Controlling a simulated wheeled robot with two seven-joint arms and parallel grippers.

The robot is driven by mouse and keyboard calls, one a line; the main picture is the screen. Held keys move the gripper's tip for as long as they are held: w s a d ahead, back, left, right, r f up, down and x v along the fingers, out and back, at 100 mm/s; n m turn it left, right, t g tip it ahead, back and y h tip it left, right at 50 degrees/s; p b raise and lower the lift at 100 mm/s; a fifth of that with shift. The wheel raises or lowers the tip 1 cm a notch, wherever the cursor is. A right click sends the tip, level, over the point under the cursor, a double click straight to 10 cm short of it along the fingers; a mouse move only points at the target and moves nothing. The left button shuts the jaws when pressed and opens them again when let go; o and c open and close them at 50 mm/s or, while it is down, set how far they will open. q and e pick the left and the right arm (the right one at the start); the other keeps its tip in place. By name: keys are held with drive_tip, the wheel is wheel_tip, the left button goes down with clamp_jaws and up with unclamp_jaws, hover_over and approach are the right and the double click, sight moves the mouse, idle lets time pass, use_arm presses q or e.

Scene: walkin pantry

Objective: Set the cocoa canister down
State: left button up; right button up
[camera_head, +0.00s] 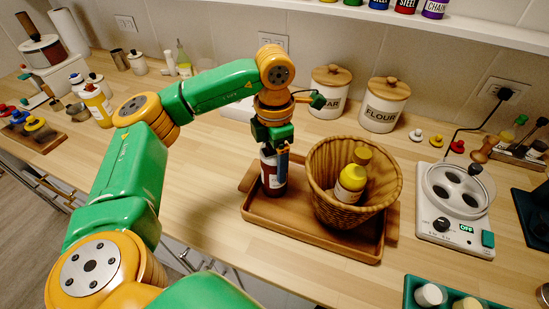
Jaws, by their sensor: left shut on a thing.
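My left gripper (273,146) reaches over the counter and points down. It is shut on the cocoa canister (271,175), a dark brown container with a pale label. The gripper hides the canister's top. The canister is upright over the left part of a wooden tray (312,240), left of a wicker basket (345,205). Its base looks at or very close to the tray floor; I cannot tell whether it touches. My right gripper is not in view.
The basket on the tray holds a yellow-capped bottle (350,184). Sugar (329,98) and flour (383,106) canisters stand behind. A white hot-plate device (456,236) is at the right. A teal tray (415,283) is at the front right. The counter left of the tray is clear.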

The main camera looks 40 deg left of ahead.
use_arm(q)
drive_tip(key=shift+w, duration=0.1)
drive_tip(key=shift+f, duration=0.1)
drive_tip(key=shift+f+b, duration=0.15)
drive_tip(key=shift+b, duration=0.15)
drive_tip(key=o, duration=1.4)
drive_tip(key=shift+o, duration=0.2)
drive_tip(key=shift+r, duration=0.2)
drive_tip(key=shift+r, duration=0.35)
wheel_tip(320, 180, up, 6)
drive_tip(key=shift+f, duration=0.1)
wheel_tip(320, 180, up, 6)
drive_tip(key=p, duration=0.3)
drive_tip(key=shift+f, duration=0.15)
